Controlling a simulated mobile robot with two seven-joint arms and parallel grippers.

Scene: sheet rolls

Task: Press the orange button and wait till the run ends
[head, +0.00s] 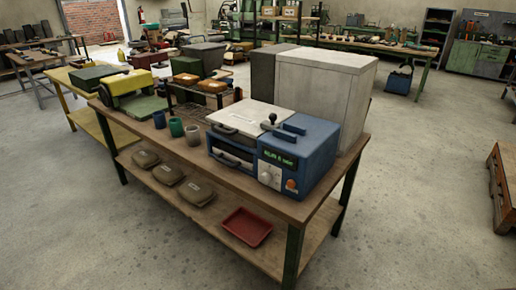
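The orange button (291,184) is on the front panel of a blue machine (320,160), low on the right of the panel. A display (279,159) with green lit text sits above it; the text is too small to read surely. A pale knob (266,178) is left of the button. The machine has a pale flat top plate (250,116) with a dark handle at its front. A dark-topped lever (271,119) and blue bars (290,130) are on top. Neither of my grippers shows in the head view.
The machine stands near the front right end of a wooden workbench (240,190). Blue, green and grey cups (176,127) stand to its left. A big pale box (325,80) is behind it. A red tray (247,227) lies on the lower shelf. The concrete floor in front is clear.

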